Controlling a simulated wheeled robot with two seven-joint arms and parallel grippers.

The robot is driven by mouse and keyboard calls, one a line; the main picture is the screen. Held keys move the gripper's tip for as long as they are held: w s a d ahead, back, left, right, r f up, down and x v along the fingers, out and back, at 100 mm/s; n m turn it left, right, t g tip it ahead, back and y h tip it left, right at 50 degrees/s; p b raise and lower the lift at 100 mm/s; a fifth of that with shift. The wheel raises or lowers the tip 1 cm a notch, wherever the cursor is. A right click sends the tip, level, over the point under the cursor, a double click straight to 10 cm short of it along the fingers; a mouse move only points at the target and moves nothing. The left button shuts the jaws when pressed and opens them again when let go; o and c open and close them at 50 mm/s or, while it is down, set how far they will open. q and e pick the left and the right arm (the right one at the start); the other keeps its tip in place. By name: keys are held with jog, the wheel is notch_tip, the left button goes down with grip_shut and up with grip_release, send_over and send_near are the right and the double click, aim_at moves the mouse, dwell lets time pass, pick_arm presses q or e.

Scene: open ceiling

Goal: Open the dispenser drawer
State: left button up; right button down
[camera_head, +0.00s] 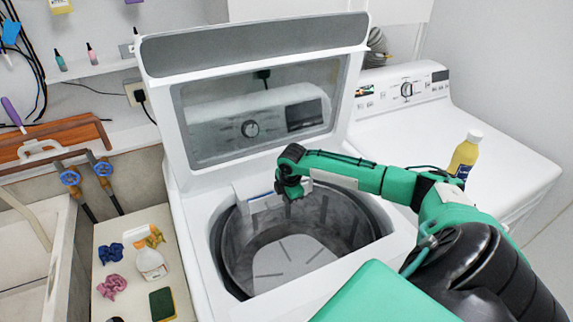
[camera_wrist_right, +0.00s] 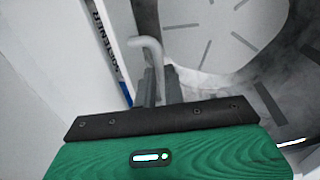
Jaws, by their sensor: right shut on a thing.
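The dispenser drawer (camera_head: 262,203) is a white box with a blue stripe at the back left rim of the washer tub. In the right wrist view its white face (camera_wrist_right: 104,40) carries dark lettering that reads like "SOFTENER". A pale curved handle (camera_wrist_right: 148,48) stands beside that face. My right gripper (camera_head: 288,196) is at the drawer's right end, over the tub. In the wrist view its two dark fingers (camera_wrist_right: 158,88) are shut on the handle. How far the drawer is out is hard to tell. My left gripper is not in view.
The washer lid (camera_head: 255,110) stands open behind the tub (camera_head: 230,250). A second white machine (camera_head: 510,135) with a yellow bottle (camera_head: 464,157) is at the right.

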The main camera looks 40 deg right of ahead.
jog(key=s+a+p, duration=0.2)
jog(key=s+p, duration=0.3)
jog(key=s, duration=0.3)
jog(key=shift+a+f, duration=0.15)
jog(key=shift+a, duration=0.15)
jog(key=c, duration=1.8)
grip_release()
jog(key=shift+s, duration=0.15)
jog(key=shift+o, duration=0.2)
